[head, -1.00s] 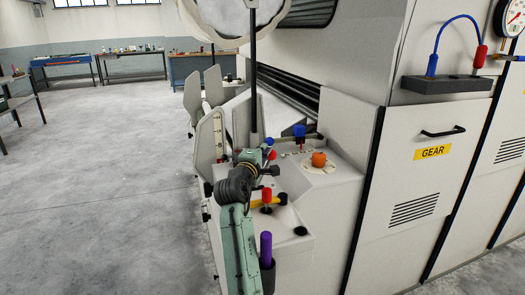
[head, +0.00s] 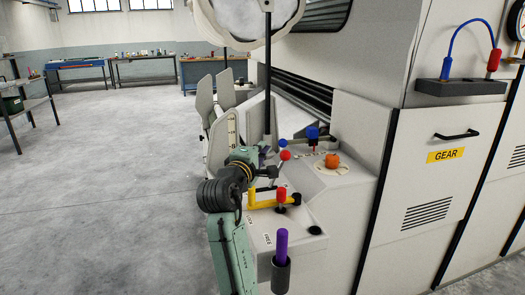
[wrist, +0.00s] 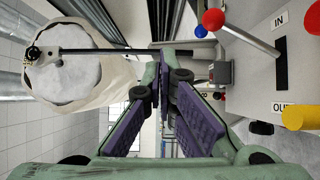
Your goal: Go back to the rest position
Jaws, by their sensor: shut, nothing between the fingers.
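My gripper (wrist: 164,78) shows in the wrist view with its purple-padded fingers closed together and nothing between them. In the head view my green arm reaches up to the left of the machine's control ledge (head: 315,217). My gripper's end is partly hidden there behind my own dark wrist joints. It is near the red-knobbed lever (head: 281,195) and the yellow handle (head: 262,201); I cannot tell the exact gap. In the wrist view the red ball knob (wrist: 213,20) and the yellow piece (wrist: 300,117) are to the right of the fingers, apart from them.
A purple handle (head: 282,245) stands in a dark holder close to my arm. An orange knob (head: 332,160) and a blue knob (head: 312,133) sit on the machine. The machine's GEAR panel (head: 455,185) fills the right. Open floor (head: 100,190) lies to the left.

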